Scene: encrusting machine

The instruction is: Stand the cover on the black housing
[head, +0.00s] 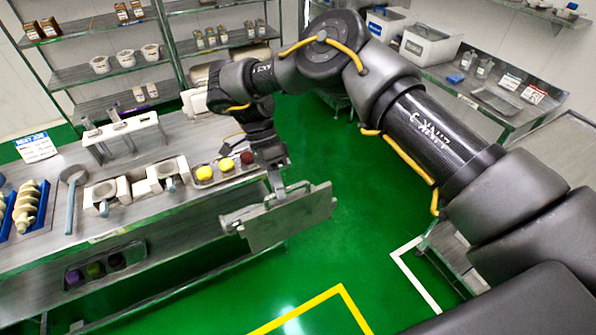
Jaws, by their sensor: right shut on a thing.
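The cover is a flat grey metal plate (290,219) with a bar-like part along its left side. My right gripper (277,188) is shut on its upper edge. The cover hangs roughly upright in front of the bench's right end, above the green floor. Whether it touches the bench edge is hard to tell. I cannot make out the black housing in this view; my right arm covers much of the upper middle and right. My left gripper is not in view.
The steel bench (150,212) carries a tray (228,179) with coloured balls, white holders with metal cups, a strainer (72,190) and a blue tray. Another tray (72,277) is on its lower shelf. A side counter (470,92) stands back right. The green floor is open at front centre.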

